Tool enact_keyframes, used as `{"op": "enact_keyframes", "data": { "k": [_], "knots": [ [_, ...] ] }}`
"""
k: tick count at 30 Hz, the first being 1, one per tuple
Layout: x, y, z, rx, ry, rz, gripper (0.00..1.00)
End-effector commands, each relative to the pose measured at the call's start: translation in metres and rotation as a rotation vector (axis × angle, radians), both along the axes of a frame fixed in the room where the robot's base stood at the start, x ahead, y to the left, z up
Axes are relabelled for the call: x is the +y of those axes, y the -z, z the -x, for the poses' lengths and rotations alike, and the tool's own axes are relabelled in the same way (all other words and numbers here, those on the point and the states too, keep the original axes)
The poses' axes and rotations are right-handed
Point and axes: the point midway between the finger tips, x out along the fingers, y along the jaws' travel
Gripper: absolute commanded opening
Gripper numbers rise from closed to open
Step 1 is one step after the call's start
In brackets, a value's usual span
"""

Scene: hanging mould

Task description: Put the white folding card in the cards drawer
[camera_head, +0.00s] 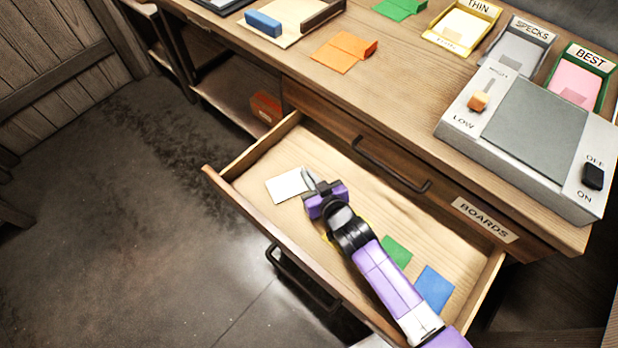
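The white card (286,186) is inside the open drawer (238,200), near its left end. It looks flat, and I cannot tell whether it rests on the drawer floor. My gripper (309,178) is low inside the drawer, at the card's right edge. The fingertips are small and partly overlap the card's edge, so I cannot tell whether they grip it. A green card (397,251) and a blue card (434,289) lie farther right in the drawer. A bit of yellow shows under my arm. No label on this drawer is visible.
Above is a shut drawer labelled BOARDS (485,219). The bench top holds an orange folding card (345,51), a green card (401,8), labelled trays and a grey LOW/ON device (530,130).

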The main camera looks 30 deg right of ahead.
Motion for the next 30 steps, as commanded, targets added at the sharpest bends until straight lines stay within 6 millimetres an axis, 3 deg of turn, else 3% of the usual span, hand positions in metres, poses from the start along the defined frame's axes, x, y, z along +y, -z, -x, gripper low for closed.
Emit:
{"op": "enact_keyframes", "data": {
  "k": [12,15,16,27,30],
  "knots": [
    [-0.0001,0.0070,0.0001,0.000,0.000,-0.001,0.00],
    [0.0000,0.0052,0.0001,0.000,0.000,-0.001,0.23],
    [0.0000,0.0052,0.0001,0.000,0.000,-0.001,0.25],
    [0.0000,0.0013,0.0000,0.000,0.000,-0.001,0.25],
    [-0.0012,-0.0011,0.0090,0.000,0.001,0.000,0.25]
  ]
}}
